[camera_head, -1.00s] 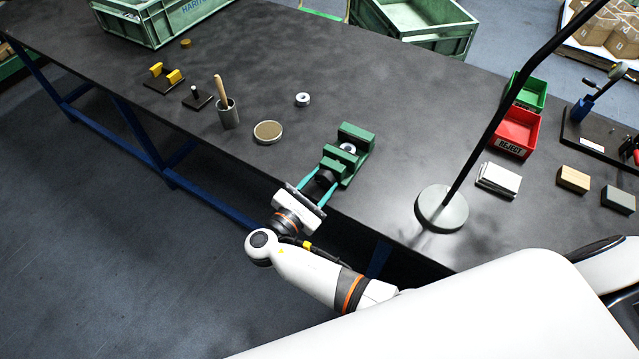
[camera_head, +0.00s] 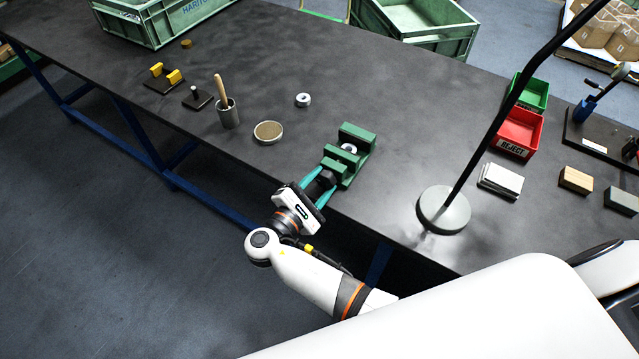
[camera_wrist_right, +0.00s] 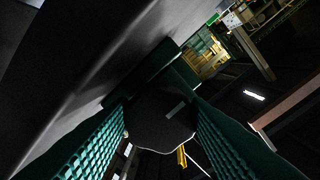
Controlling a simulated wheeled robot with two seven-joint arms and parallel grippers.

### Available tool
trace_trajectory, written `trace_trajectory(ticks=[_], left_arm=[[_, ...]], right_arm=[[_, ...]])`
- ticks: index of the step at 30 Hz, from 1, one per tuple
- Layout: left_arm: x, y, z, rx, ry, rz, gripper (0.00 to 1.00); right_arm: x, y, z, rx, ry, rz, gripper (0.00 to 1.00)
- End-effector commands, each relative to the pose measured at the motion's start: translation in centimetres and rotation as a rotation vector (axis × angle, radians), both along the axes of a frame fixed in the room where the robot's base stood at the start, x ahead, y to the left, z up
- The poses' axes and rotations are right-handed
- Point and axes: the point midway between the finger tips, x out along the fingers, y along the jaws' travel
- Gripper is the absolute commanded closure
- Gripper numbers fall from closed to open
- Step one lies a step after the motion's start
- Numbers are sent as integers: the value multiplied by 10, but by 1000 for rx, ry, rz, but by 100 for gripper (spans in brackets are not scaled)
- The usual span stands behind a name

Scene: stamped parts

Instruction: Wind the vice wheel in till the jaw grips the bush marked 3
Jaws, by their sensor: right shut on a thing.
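The green vice (camera_head: 352,150) stands at the front edge of the dark bench in the head view. A pale ring-shaped bush (camera_head: 349,148) sits between its jaws; its mark is too small to read, and I cannot tell whether the jaw touches it. My right gripper (camera_head: 319,187) is shut on the dark vice wheel (camera_head: 326,180) at the vice's near end. In the right wrist view the black wheel (camera_wrist_right: 162,122) lies between the two teal ribbed fingers, with a light mark on its face. My left gripper is not in view.
Another ring (camera_head: 303,100) lies alone on the bench, behind a round brown-topped dish (camera_head: 268,132). A pot with a wooden handle (camera_head: 228,112) stands left. The lamp base (camera_head: 443,209) and red reject bin (camera_head: 518,132) are right of the vice.

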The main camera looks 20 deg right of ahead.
Motion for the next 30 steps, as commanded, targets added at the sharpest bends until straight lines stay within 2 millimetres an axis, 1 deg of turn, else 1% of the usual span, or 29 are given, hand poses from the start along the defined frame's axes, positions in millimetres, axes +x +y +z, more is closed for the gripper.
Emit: trace_trajectory(ticks=[7, 8, 9, 11, 21, 23, 30], left_arm=[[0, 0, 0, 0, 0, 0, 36], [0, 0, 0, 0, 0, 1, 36], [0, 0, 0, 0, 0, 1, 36], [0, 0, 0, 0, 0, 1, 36], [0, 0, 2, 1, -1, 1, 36], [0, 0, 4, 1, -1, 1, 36], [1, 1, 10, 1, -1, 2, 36]], right_arm=[[0, -2, 0, -2, 0, -4, 80], [0, -2, 0, -2, 0, -4, 52], [0, -2, 0, -2, 0, -4, 46], [0, -2, 0, -2, 0, -4, 36], [0, -1, 0, -22, 30, -1, 36], [0, -1, 0, -50, 64, -1, 36], [0, -1, 0, -230, 294, -1, 36]])
